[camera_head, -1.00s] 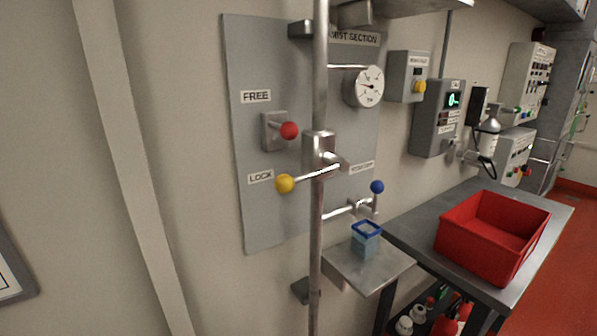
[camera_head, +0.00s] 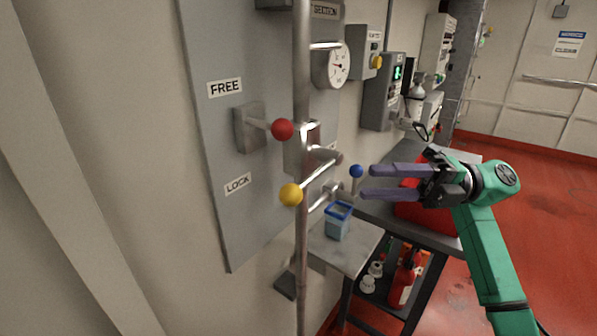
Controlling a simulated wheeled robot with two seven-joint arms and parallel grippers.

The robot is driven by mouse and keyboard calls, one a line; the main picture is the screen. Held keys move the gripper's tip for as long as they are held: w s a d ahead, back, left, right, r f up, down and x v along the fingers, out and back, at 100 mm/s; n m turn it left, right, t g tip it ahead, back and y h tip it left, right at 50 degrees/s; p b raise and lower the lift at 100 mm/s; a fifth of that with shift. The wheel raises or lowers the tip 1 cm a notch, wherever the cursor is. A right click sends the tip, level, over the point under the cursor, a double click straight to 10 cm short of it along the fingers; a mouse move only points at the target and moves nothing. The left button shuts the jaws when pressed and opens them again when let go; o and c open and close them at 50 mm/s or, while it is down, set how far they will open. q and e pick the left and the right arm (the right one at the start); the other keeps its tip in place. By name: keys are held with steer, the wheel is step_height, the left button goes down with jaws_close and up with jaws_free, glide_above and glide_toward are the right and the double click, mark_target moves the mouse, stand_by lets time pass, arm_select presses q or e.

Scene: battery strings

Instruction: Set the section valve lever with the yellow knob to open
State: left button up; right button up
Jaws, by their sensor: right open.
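The yellow knob (camera_head: 291,195) sits at the end of a metal lever (camera_head: 319,176) that slants down to the left from the valve on the vertical pipe (camera_head: 301,240). A red knob (camera_head: 282,129) sticks out from a mount between the FREE label (camera_head: 225,87) and the LOCK label (camera_head: 238,184). A blue knob (camera_head: 356,171) stands on a lower, smaller lever. My right gripper (camera_head: 367,182) comes in from the right, open and empty, its fingers pointing left. It appears right of the yellow knob and apart from it. My left gripper is not in view.
A blue-rimmed container (camera_head: 338,221) stands on a small metal shelf (camera_head: 345,250) below the valve. A red bin (camera_head: 410,212) on the bench is partly hidden by my gripper. A round gauge (camera_head: 331,65) is above. Red floor is open at right.

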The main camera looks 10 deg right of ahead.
steer(key=p, duration=0.2)
glide_toward(306, 181)
steer(key=a, duration=0.5)
steer(key=w+a+p, duration=0.1)
steer(key=a, duration=0.3)
steer(key=shift+w+a+r+p, duration=0.15)
steer(key=shift+a+r+p, duration=0.15)
steer(key=shift+r+p, duration=0.1)
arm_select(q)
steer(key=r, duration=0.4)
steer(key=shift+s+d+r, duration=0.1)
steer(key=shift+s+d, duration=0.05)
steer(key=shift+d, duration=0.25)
arm_select(e)
steer(key=shift+f, duration=0.1)
jaws_close()
